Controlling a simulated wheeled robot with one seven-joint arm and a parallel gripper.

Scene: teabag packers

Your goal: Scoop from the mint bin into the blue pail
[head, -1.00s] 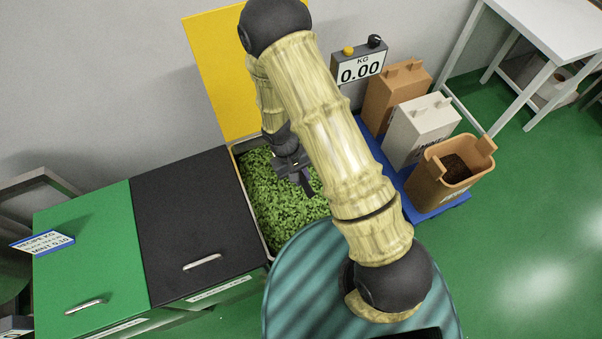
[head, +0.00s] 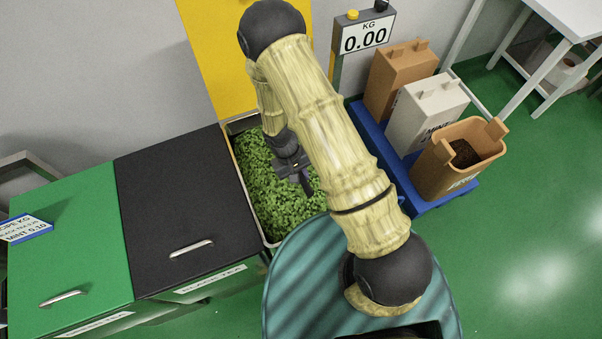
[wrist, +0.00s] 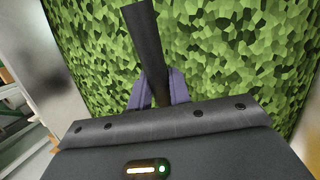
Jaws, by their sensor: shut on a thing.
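The mint bin (head: 251,205) stands open under a raised yellow lid (head: 225,60), full of green leaves (head: 282,205). My gripper (head: 301,178) is over the leaves, pointing down. It is shut on a dark, bar-like handle (wrist: 146,40), which shows between purple finger pads in the wrist view. The handle looks like that of a scoop, but I cannot see its bowl. Leaves fill most of the wrist view behind it. I see no blue pail in either view.
A black lid (head: 185,215) and a green lid (head: 70,250) with a card (head: 25,229) are shut at left. At right, a blue platform (head: 425,204) bears several containers beside a display (head: 367,37) reading 0.00. Green floor is clear at lower right.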

